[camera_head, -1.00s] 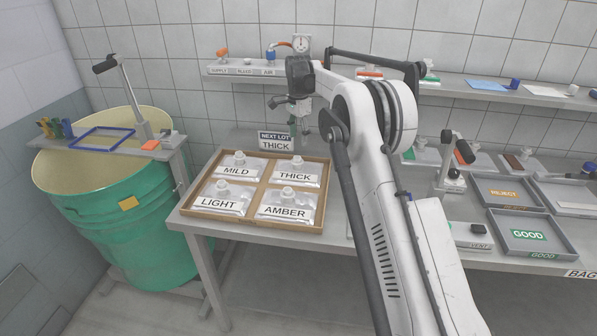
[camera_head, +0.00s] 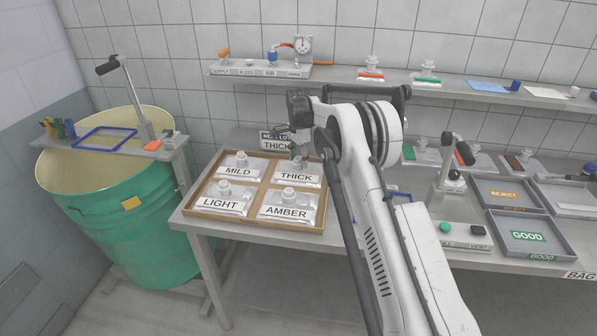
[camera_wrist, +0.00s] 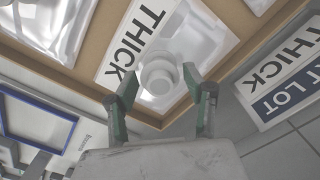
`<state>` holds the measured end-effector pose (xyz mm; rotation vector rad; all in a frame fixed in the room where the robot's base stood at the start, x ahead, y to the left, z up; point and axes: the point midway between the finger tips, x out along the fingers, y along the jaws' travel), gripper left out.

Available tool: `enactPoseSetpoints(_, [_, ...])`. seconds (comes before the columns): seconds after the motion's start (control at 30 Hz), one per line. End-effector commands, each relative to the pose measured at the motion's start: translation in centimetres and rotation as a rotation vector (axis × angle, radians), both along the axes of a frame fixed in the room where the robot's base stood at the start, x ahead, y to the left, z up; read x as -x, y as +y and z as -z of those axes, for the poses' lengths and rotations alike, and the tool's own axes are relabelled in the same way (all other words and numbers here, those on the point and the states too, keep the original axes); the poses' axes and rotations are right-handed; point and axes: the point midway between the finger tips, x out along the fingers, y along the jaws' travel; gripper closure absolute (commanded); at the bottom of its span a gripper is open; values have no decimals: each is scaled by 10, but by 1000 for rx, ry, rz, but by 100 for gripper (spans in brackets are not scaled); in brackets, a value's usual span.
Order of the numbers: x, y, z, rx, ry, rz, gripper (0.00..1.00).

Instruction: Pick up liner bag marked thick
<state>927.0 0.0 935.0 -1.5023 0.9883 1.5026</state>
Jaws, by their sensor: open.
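The liner bag marked THICK (camera_head: 296,179) lies in the back right compartment of the wooden tray. It is a clear bag with a white label and a white round spout. In the wrist view the bag's spout (camera_wrist: 158,75) sits between the two green-tipped fingers, apart from them. My gripper (camera_head: 299,158) is over this bag, pointing down, with its fingers spread; it also shows in the wrist view (camera_wrist: 160,92). The gripper hides part of the spout in the head view.
The wooden tray (camera_head: 250,222) also holds bags marked MILD (camera_head: 237,172), LIGHT (camera_head: 221,205) and AMBER (camera_head: 287,212). A NEXT LOT THICK sign (camera_head: 274,141) stands close behind the tray. A green drum (camera_head: 110,225) is at the left. A shelf (camera_head: 440,90) runs along the wall.

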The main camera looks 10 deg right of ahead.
Motion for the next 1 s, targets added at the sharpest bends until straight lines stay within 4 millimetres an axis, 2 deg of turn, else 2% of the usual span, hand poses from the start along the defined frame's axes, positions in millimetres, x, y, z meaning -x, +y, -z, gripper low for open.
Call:
enactPoseSetpoints(0.17, [0, 0, 0, 0, 0, 0, 54])
enactPoseSetpoints(0.5, [0, 0, 0, 0, 0, 0, 100])
enactPoseSetpoints(0.87, [0, 0, -1, 0, 0, 0, 100])
enactPoseSetpoints(1.0, [0, 0, -7, 0, 0, 0, 100])
